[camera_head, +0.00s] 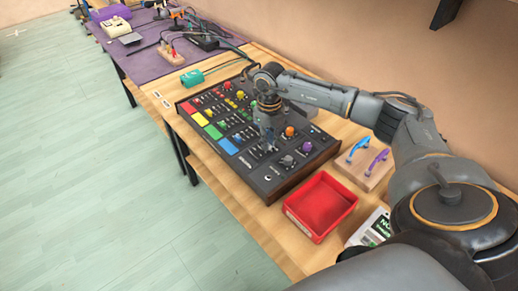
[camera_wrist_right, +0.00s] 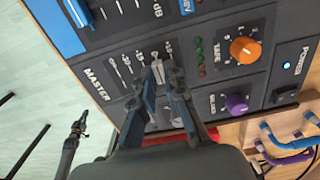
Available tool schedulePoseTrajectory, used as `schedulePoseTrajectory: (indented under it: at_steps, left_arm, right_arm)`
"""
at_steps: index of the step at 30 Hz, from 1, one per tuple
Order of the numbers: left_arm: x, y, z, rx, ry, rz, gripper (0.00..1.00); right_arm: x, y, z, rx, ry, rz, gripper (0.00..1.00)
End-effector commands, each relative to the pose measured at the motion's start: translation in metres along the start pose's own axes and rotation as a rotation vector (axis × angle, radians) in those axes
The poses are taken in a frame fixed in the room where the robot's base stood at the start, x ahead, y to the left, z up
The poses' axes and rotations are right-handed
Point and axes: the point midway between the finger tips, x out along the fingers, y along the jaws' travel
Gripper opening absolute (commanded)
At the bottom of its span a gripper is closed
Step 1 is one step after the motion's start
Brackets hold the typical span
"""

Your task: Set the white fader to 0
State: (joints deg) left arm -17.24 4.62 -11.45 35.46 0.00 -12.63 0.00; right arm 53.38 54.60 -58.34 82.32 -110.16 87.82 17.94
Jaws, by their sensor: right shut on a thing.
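The mixer console (camera_head: 262,172) lies on the wooden table, with coloured pads, knobs and faders. My right gripper (camera_head: 270,147) reaches down onto its near part. In the right wrist view, my right gripper (camera_wrist_right: 164,76) is shut on the white fader (camera_wrist_right: 157,72) in the strip marked MASTER. The fingers hide part of the cap and slot. The cap stands toward the plus end of the printed scale, close to the 0 label (camera_wrist_right: 154,56); its exact setting cannot be read. My left gripper is not in the head view.
An orange knob (camera_wrist_right: 245,50) and a purple knob (camera_wrist_right: 237,103) sit beside the fader strip. A red tray (camera_head: 322,205) stands at the console's front right. A teal box (camera_head: 192,78) lies behind.

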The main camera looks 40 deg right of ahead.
Motion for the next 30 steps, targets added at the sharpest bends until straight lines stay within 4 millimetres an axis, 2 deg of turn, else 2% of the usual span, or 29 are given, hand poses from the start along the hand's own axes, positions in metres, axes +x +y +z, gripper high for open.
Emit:
schedulePoseTrajectory:
  at_steps: [8,9,12,23,26,30]
  left_arm:
    - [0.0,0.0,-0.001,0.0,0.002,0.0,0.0]
    - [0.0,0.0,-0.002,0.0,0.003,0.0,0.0]
    - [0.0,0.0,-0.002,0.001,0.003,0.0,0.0]
    - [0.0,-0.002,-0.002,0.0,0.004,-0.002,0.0]
    - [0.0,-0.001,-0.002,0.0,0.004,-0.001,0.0]
    - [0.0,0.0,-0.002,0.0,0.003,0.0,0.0]
  right_arm:
    - [0.0,0.0,0.001,-0.002,-0.003,0.001,0.0]
    - [0.0,0.0,0.001,-0.002,-0.003,0.001,0.18]
    - [0.0,0.0,0.001,-0.002,-0.002,0.001,0.35]
    - [-0.005,0.0,0.001,-0.001,-0.003,0.001,0.35]
    - [-0.017,-0.001,0.002,-0.001,-0.005,0.001,0.35]
    - [-0.045,-0.001,0.002,-0.001,-0.006,0.0,0.35]
